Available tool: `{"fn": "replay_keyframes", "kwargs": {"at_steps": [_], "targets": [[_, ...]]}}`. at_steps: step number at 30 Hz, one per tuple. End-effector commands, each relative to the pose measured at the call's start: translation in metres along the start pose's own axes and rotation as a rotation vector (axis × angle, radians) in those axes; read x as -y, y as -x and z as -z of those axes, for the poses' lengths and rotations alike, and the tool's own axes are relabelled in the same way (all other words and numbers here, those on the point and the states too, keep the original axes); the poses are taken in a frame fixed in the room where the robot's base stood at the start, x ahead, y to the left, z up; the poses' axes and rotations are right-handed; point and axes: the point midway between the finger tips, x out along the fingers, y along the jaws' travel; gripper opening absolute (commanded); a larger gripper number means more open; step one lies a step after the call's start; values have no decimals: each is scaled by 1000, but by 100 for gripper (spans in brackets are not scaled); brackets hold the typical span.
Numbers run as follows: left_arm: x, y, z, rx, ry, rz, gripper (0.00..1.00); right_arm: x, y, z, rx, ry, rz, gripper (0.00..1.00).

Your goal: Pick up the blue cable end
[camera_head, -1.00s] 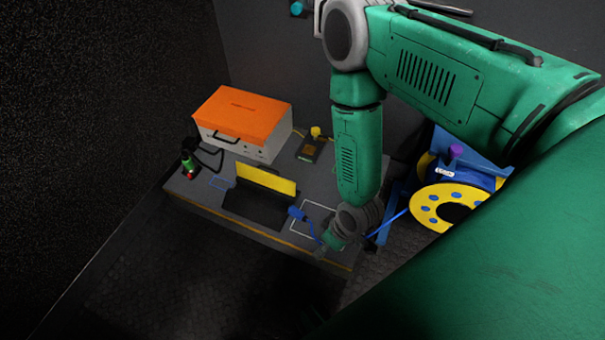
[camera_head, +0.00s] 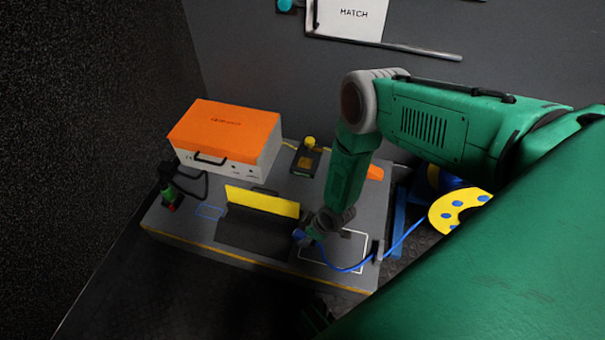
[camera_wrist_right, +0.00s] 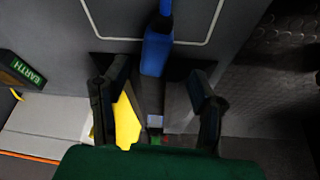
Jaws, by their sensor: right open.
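The blue cable end (camera_wrist_right: 156,50) lies between the two open fingers of my right gripper (camera_wrist_right: 156,100) in the right wrist view. The fingers stand apart on either side of it, and I cannot tell whether they touch it. In the head view the blue cable end (camera_head: 298,235) is partly hidden by my right gripper (camera_head: 306,236), which is beside the yellow plate. Its blue cable (camera_head: 348,269) runs right over the bench toward the reel. My left gripper does not show.
A yellow upright plate (camera_head: 262,201) stands on the grey bench (camera_head: 190,233) close to the gripper. Behind are an orange-topped case (camera_head: 225,129) and a small box with a yellow knob (camera_head: 306,158). A yellow-and-blue reel (camera_head: 455,210) is at right. A white outlined area (camera_head: 363,245) is mostly clear.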

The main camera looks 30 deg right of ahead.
Motion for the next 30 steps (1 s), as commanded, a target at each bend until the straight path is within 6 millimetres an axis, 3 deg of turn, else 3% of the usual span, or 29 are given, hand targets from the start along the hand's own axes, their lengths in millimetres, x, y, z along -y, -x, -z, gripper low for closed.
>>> {"fn": "replay_keyframes", "kwargs": {"at_steps": [9,19,23,24,30], "targets": [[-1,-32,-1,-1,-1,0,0,-4,-47,-3,-4,-6,6,52],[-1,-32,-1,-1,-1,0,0,-4,-49,1,0,-2,0,52],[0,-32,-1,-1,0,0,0,-4,-49,0,-1,-3,2,6],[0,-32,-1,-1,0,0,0,-4,-50,0,-1,-4,3,0],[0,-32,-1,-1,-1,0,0,-4,-50,-1,-2,-5,5,0]]}}
